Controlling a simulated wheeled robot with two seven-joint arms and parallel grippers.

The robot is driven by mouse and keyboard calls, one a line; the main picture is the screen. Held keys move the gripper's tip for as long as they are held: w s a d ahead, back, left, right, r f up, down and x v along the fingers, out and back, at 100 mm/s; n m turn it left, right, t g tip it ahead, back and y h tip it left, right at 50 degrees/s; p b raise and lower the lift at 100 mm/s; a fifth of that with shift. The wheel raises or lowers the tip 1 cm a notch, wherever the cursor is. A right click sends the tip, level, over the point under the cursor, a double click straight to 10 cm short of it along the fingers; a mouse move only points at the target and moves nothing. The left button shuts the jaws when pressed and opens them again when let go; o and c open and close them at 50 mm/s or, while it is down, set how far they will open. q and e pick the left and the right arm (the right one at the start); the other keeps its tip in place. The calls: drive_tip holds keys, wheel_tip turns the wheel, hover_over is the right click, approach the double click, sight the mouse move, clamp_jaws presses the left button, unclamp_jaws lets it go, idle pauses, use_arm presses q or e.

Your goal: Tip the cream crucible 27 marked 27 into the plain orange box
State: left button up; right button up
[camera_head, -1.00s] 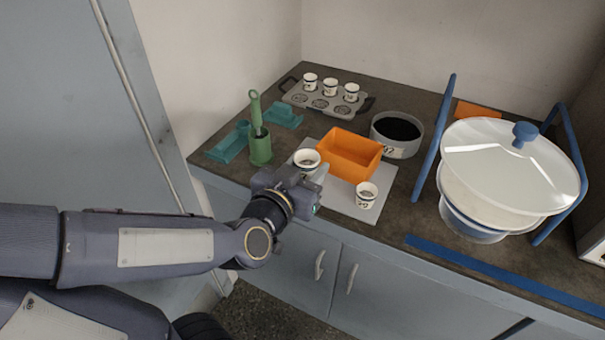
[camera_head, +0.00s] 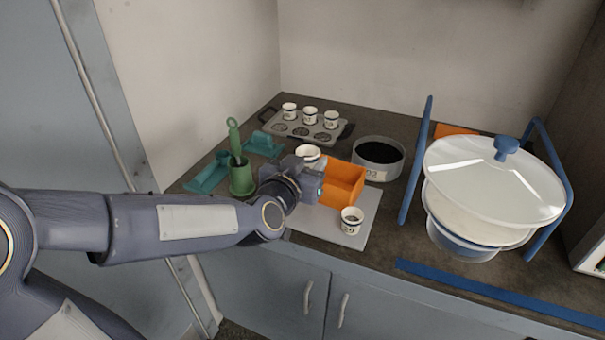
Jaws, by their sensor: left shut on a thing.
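My left gripper (camera_head: 309,169) is shut on a cream crucible (camera_head: 308,153) with a dark rim line. The crucible looks roughly upright and raised, at the back left of the plain orange box (camera_head: 343,197). Its lower part is hidden by the gripper and its number cannot be read. The orange box stands open on a pale grey mat (camera_head: 318,222), its left side partly hidden by my gripper. My right gripper is not in view.
Another cream crucible (camera_head: 351,221) stands on the mat in front of the box. A grey tray (camera_head: 290,128) holds several crucibles at the back. A dark-filled sieve pan (camera_head: 378,158), a green brush holder (camera_head: 242,180) and a large lidded shaker (camera_head: 490,190) stand around.

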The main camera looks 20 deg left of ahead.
use_arm(q)
drive_tip(key=w+f+m+t+y+p, duration=0.1)
drive_tip(key=w+m, duration=0.8)
drive_tip(key=m, duration=1.1)
drive_tip(key=shift+f+m+t+y+p, duration=0.3)
drive_tip(key=shift+f+m+t+p, duration=0.1)
drive_tip(key=shift+f+t+p, duration=0.4)
drive_tip(key=shift+w+r, duration=0.1)
drive_tip(key=shift+r, duration=0.15)
drive_tip(key=shift+r, duration=0.1)
